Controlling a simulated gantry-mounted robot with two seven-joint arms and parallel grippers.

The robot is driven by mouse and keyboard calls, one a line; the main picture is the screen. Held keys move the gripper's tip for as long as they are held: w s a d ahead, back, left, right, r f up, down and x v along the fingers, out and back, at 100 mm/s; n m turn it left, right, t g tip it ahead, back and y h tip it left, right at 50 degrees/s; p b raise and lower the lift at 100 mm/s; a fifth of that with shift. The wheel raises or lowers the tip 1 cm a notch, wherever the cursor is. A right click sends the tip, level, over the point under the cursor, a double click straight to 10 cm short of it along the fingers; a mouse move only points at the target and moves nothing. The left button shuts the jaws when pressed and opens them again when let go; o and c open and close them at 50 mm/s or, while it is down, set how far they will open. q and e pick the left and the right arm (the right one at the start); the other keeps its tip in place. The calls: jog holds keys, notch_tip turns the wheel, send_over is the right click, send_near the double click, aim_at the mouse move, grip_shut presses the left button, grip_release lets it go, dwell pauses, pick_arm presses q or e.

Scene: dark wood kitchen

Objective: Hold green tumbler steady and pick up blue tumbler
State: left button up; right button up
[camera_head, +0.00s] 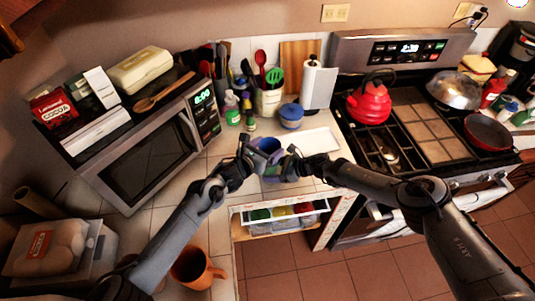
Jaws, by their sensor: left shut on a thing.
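A blue-purple tumbler (268,146) is between my two grippers above the counter's front edge, its open mouth facing up. My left gripper (250,153) is at its left side and is shut on it. My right gripper (287,163) is close at its right side; its fingertips are partly hidden, so I cannot tell whether they are open or shut. I cannot clearly make out a green tumbler; the grippers hide much of the area around and below the blue one.
An open drawer (278,222) with colourful things sits below the grippers. A white tray (316,141) and blue jar (291,115) are behind. The microwave (150,150) is left, the stove with a red kettle (370,105) right. An orange mug (192,268) stands front left.

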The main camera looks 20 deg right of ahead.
pick_arm(q)
notch_tip(320, 180, up, 6)
jog(key=shift+r, duration=0.2)
pick_arm(e)
jog(key=o, duration=0.9)
jog(key=shift+c, duration=0.2)
jog(key=shift+d, duration=0.1)
